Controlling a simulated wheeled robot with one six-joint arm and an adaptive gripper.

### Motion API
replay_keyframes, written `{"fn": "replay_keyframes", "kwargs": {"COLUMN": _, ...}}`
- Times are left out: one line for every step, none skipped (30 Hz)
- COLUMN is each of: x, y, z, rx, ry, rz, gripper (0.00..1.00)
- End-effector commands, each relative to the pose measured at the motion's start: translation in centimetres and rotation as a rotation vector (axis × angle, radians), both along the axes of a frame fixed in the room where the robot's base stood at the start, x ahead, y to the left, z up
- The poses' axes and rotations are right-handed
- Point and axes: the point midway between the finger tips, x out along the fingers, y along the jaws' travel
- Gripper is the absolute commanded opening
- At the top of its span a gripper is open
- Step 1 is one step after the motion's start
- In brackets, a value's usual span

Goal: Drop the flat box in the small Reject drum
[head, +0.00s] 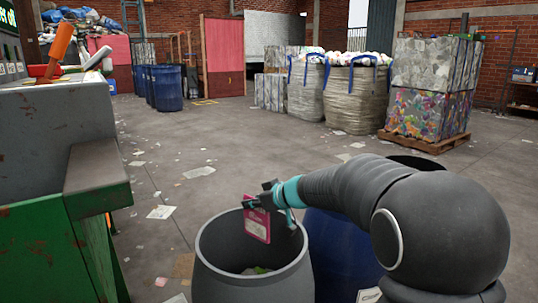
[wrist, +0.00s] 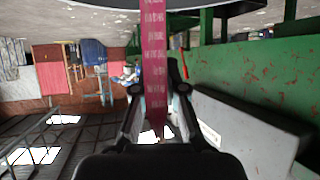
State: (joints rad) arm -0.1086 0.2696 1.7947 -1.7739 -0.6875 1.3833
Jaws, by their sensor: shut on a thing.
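The flat box (head: 257,227) is pink with a pale label and hangs upright, edge down. My gripper (head: 262,199) is shut on its upper end. No Reject label shows on the drum. Something green and pale lies inside it. In the wrist view the box (wrist: 154,60) shows as a narrow pink strip with print between the fingers of my gripper (wrist: 157,92).
A blue drum (head: 335,250) stands right beside the grey drum, partly behind my arm. A green and grey machine (head: 100,185) is at the left, with tools on top. Litter lies on the open floor (head: 230,150) beyond. Bulk bags and bales stand at the back.

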Motion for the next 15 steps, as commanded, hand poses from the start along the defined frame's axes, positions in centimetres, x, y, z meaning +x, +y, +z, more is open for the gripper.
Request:
{"fn": "replay_keyframes", "kwargs": {"x": 0.0, "y": -0.03, "z": -0.79, "rx": 0.0, "ry": -0.001, "rz": -0.001, "gripper": 0.0}}
{"fn": "replay_keyframes", "kwargs": {"x": 0.0, "y": -0.03, "z": -0.89, "rx": 0.0, "ry": 0.0, "rz": -0.001, "gripper": 0.0}}
{"fn": "replay_keyframes", "kwargs": {"x": 0.0, "y": -0.05, "z": -0.98, "rx": -0.001, "ry": -0.001, "rz": 0.0, "gripper": 0.0}}
{"fn": "replay_keyframes", "kwargs": {"x": 0.0, "y": -0.05, "z": -1.03, "rx": -0.001, "ry": -0.001, "rz": 0.0, "gripper": 0.0}}
{"fn": "replay_keyframes", "kwargs": {"x": 0.0, "y": -0.05, "z": -1.05, "rx": -0.001, "ry": -0.001, "rz": 0.0, "gripper": 0.0}}
{"fn": "replay_keyframes", "kwargs": {"x": -0.01, "y": -0.06, "z": -1.05, "rx": -0.001, "ry": -0.001, "rz": 0.0, "gripper": 0.0}}
{"fn": "replay_keyframes", "kwargs": {"x": 0.0, "y": -0.05, "z": -1.02, "rx": -0.001, "ry": 0.0, "rz": 0.0, "gripper": 0.0}}
{"fn": "replay_keyframes", "kwargs": {"x": 0.0, "y": -0.06, "z": -1.0, "rx": -0.002, "ry": 0.0, "rz": 0.0, "gripper": 0.0}}
{"fn": "replay_keyframes", "kwargs": {"x": -0.01, "y": -0.06, "z": -0.96, "rx": -0.001, "ry": 0.001, "rz": 0.0, "gripper": 0.0}}
{"fn": "replay_keyframes", "kwargs": {"x": 0.0, "y": -0.06, "z": -0.94, "rx": -0.001, "ry": 0.001, "rz": 0.0, "gripper": 0.0}}
{"fn": "replay_keyframes", "kwargs": {"x": 0.0, "y": -0.06, "z": -0.92, "rx": -0.001, "ry": 0.001, "rz": 0.0, "gripper": 0.0}}
{"fn": "replay_keyframes", "kwargs": {"x": 0.01, "y": -0.06, "z": -0.91, "rx": -0.001, "ry": 0.0, "rz": -0.001, "gripper": 0.0}}
{"fn": "replay_keyframes", "kwargs": {"x": 0.01, "y": -0.06, "z": -0.91, "rx": -0.001, "ry": 0.0, "rz": -0.001, "gripper": 0.0}}
{"fn": "replay_keyframes", "kwargs": {"x": 0.01, "y": -0.06, "z": -0.91, "rx": -0.001, "ry": 0.0, "rz": -0.001, "gripper": 0.0}}
{"fn": "replay_keyframes", "kwargs": {"x": 0.01, "y": -0.06, "z": -0.91, "rx": -0.001, "ry": 0.0, "rz": -0.001, "gripper": 0.2}}
